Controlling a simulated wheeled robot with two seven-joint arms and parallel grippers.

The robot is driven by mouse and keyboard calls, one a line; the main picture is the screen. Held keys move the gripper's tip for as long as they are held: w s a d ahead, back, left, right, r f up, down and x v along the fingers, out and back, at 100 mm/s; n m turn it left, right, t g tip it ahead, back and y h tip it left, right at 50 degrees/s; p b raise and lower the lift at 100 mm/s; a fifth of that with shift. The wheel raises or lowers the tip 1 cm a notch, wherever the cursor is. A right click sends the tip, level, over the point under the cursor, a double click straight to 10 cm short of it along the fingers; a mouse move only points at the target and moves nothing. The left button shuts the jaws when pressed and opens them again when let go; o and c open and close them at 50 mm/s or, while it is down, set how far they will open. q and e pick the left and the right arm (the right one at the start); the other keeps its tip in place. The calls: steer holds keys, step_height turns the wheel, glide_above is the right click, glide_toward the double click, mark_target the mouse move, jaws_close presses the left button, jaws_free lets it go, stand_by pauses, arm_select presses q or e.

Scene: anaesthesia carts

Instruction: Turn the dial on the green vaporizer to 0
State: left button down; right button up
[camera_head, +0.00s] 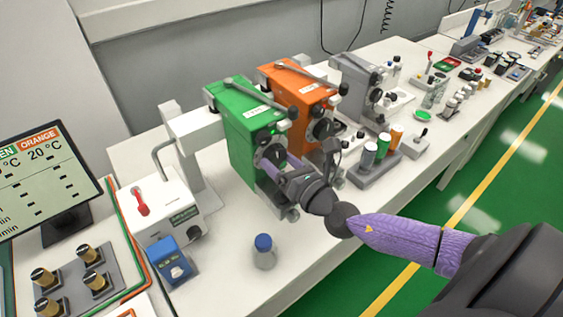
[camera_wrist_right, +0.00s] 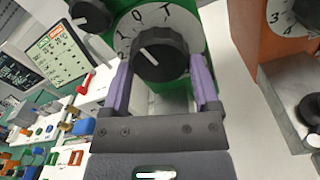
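The green vaporizer (camera_head: 240,125) stands on the white bench, left of the orange one. In the right wrist view its black dial (camera_wrist_right: 160,55) sits before a white scale plate marked with a 0, a T and other figures. The white line on the dial points up and left; the exact mark is unclear. My right gripper (camera_head: 273,160) is at the front of the green vaporizer. Its purple fingers (camera_wrist_right: 160,77) are spread, one on each side of the dial; whether they touch it is unclear. My left gripper is out of view.
The orange vaporizer (camera_head: 300,95) is close on the right, with a grey one (camera_head: 360,85) beyond. A white box with a red switch (camera_head: 165,205), a blue device (camera_head: 169,262) and a blue-capped jar (camera_head: 264,252) stand at front left. Bare bench lies right of the jar.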

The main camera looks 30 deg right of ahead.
steer(key=c, duration=0.4)
steer(key=shift+f+m+b, duration=0.2)
steer(key=shift+m+b, duration=0.4)
steer(key=shift+b, duration=0.05)
steer(key=shift+c, duration=0.2)
steer(key=shift+r, duration=0.25)
steer(key=o, duration=1)
steer(key=shift+o, duration=0.5)
steer(key=s, duration=1)
steer(key=shift+d+b, duration=0.3)
steer(key=shift+d, duration=0.15)
